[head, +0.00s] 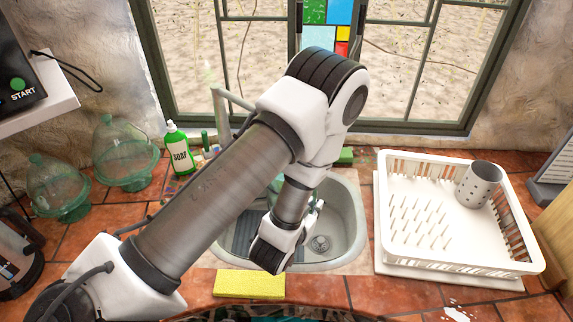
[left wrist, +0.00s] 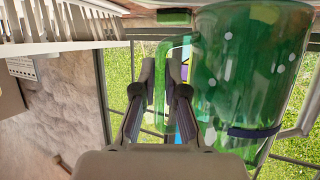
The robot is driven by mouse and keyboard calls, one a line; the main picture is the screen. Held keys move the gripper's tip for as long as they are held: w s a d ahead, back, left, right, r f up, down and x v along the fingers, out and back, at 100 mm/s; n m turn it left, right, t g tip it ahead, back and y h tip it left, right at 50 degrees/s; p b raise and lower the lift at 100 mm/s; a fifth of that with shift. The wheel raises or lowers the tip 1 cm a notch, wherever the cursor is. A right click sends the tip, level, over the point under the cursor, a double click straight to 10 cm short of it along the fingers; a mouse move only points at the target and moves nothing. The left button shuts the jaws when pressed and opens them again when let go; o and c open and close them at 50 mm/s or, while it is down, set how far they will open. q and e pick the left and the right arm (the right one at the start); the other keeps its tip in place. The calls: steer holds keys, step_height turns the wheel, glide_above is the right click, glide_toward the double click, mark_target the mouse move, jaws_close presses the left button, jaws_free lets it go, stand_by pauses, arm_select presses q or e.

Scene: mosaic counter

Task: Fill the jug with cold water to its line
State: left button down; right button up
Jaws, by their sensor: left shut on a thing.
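The jug (left wrist: 250,70) is translucent green glass with pale spots and fills the right of the left wrist view. A dark blue line (left wrist: 255,132) shows on its side. My left gripper (left wrist: 167,85) is shut on the jug's handle (left wrist: 165,50). In the head view my left arm reaches over the sink (head: 352,220) and hides nearly all of the jug. The pale tap (head: 222,110) rises behind the sink, partly covered by my arm. I cannot tell whether water runs or how full the jug is. My right gripper is not in view.
A white dish rack (head: 393,250) with a metal cutlery holder (head: 478,184) stands right of the sink. A yellow sponge (head: 248,285) lies at the sink's front edge. A green soap bottle (head: 178,150) and glass cake domes (head: 125,150) stand at the left.

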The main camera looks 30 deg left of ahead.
arm_select(q)
steer(key=shift+a, duration=0.3)
steer(key=shift+d, duration=0.1)
steer(key=shift+w+a, duration=0.2)
steer(key=shift+w, duration=0.15)
steer(key=w+a, duration=0.2)
steer(key=a, duration=0.1)
steer(key=shift+w+a+b, duration=0.2)
steer(key=shift+w+b, duration=0.1)
steer(key=shift+a+f, duration=0.1)
steer(key=s+d, duration=0.3)
steer(key=shift+s+d+b, duration=0.1)
steer(key=shift+d+b, duration=0.2)
steer(key=shift+d, duration=0.1)
